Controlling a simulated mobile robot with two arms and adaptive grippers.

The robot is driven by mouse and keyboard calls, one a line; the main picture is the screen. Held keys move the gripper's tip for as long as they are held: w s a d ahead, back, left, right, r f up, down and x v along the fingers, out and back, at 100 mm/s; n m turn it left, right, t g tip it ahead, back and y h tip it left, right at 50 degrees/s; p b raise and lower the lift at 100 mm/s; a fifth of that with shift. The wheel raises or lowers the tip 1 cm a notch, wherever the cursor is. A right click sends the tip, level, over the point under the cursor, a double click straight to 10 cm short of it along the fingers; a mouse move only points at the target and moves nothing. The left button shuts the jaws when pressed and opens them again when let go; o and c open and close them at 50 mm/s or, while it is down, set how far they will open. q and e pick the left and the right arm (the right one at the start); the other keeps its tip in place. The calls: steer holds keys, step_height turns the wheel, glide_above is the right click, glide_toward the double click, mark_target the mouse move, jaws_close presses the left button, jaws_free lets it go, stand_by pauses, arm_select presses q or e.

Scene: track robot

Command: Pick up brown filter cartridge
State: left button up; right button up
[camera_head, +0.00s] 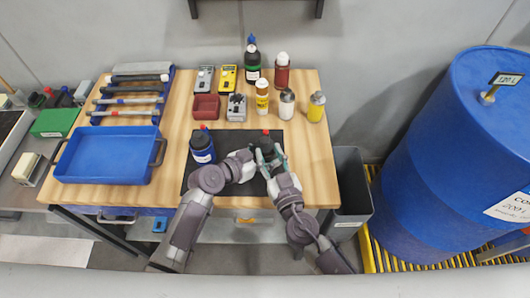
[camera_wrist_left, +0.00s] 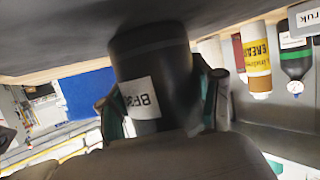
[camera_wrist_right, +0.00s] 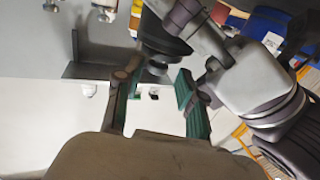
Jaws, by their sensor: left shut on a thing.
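A dark, nearly black cylinder, which I take for the filter cartridge (camera_head: 266,143), is at the front right of the black mat. In the left wrist view the cartridge (camera_wrist_left: 150,55) fills the middle, with a white label starting "BF". My left gripper (camera_head: 253,158) is shut on it; its teal pads lie on both sides. My right gripper (camera_head: 273,160) is close beside it. In the right wrist view my right gripper (camera_wrist_right: 158,88) is open, with the cartridge (camera_wrist_right: 162,42) just beyond its fingertips. I cannot tell whether the cartridge touches the mat.
The black mat (camera_head: 228,178) lies on the wooden table (camera_head: 325,180). A dark blue bottle (camera_head: 202,147) stands left of my left gripper. Several bottles, including a yellow one (camera_head: 316,106), stand behind. A blue tray (camera_head: 105,155) is at left, a blue drum (camera_head: 440,150) at right.

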mark_target(267, 145)
steer(key=x, duration=0.4)
steer(key=shift+w+r, duration=0.1)
steer(key=shift+w, duration=0.2)
steer(key=shift+c, duration=0.2)
jaws_close()
